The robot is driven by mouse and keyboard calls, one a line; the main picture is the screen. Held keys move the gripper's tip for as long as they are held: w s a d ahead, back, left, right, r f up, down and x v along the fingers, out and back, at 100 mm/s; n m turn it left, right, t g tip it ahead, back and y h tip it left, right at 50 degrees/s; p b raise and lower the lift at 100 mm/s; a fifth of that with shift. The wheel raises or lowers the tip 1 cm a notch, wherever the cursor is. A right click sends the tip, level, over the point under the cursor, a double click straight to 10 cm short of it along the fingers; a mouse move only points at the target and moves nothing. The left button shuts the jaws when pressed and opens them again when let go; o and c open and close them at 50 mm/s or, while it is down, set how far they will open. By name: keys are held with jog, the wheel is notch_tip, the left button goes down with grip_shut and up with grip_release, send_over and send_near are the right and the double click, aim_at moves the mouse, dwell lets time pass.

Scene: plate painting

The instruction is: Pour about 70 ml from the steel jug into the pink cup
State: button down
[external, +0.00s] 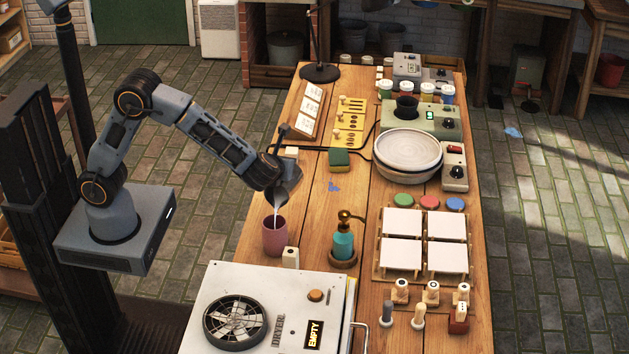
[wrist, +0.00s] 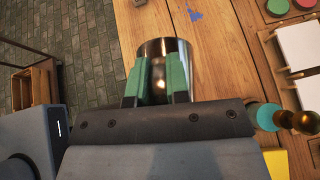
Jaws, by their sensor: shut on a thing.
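The pink cup (external: 274,238) stands upright near the left edge of the wooden table. My gripper (wrist: 164,82) is shut on the steel jug (wrist: 167,50), with green pads on both sides of it in the wrist view. In the external view the steel jug (external: 287,187) is tilted above the cup. A thin pale stream (external: 275,213) runs from the jug down to the cup. The level inside the cup cannot be seen. The cup is not visible in the wrist view.
A white dryer box (external: 262,310) stands in front of the cup. Four-tile rack (external: 378,270) and stacked bowls (external: 407,158) are further right. Blue paint (external: 333,187) marks the table.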

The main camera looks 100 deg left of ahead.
jog(key=shift+r, duration=0.1)
jog(key=a+h+p, duration=0.2)
jog(key=a+p, duration=0.1)
jog(key=p, duration=0.1)
jog(key=shift+w+a, duration=0.15)
jog(key=shift+a, duration=0.25)
jog(key=shift+w+a+f+h+p, duration=0.1)
jog(key=shift+a+f+h+p, duration=0.15)
jog(key=shift+f+h+p, duration=0.65)
jog(key=shift+d+f, duration=0.1)
jog(key=shift+f, duration=0.15)
jog(key=shift+a+f+g+p, duration=0.15)
jog(key=shift+a+g+p, duration=0.2)
jog(key=shift+p, duration=0.45)
jog(key=shift+a+f+h+p, duration=0.15)
jog(key=shift+f+h+p, duration=0.15)
jog(key=shift+h+p, duration=0.35)
jog(key=shift+w+a+f+p, duration=0.1)
jog(key=shift+f+p, duration=0.35)
jog(key=shift+p, duration=0.1)
jog(key=shift+r+h+p, duration=0.1)
jog(key=shift+h+p, duration=0.15)
jog(key=shift+p, duration=0.05)
